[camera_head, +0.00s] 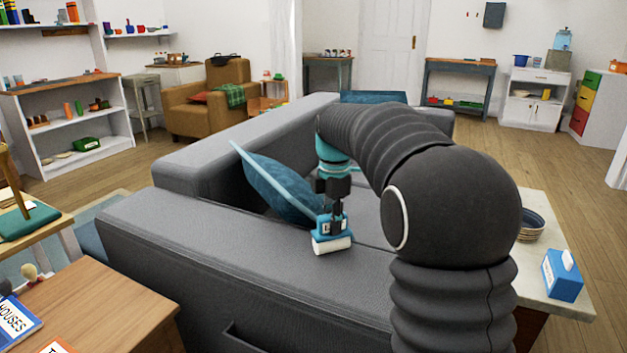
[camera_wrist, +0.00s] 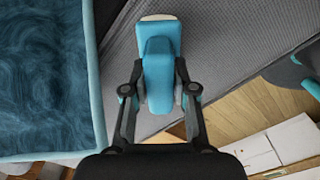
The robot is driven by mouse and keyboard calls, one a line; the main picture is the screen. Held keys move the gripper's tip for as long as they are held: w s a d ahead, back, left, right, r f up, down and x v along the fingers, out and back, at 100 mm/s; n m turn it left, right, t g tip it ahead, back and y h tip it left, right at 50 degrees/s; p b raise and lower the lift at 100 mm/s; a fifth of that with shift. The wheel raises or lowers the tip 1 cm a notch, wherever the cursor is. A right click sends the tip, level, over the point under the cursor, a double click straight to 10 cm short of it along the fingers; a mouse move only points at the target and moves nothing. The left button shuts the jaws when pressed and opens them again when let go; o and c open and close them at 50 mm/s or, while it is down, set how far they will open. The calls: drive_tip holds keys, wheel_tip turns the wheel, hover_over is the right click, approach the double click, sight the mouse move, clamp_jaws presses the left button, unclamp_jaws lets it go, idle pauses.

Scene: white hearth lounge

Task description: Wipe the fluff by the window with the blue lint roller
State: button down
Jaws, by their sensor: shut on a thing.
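My gripper (camera_head: 334,208) is shut on the blue lint roller (camera_head: 328,228), above the grey sofa (camera_head: 205,235). The roller points down, with its white roll (camera_head: 331,245) at or just above the top of the near sofa back; I cannot tell whether it touches. In the wrist view the roller (camera_wrist: 159,70) sits between both fingers (camera_wrist: 160,95), its pale end away from my palm. I cannot make out any fluff in either view, and no window shows clearly. My arm hides part of the sofa at the right.
A blue cushion (camera_head: 278,188) leans close left of my gripper and also shows in the wrist view (camera_wrist: 45,75). A side table with a blue tissue box (camera_head: 562,276) and a bowl (camera_head: 531,224) stands at right. A wooden table (camera_head: 105,305) is at lower left.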

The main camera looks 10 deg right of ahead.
drive_tip(key=shift+r, duration=4.1)
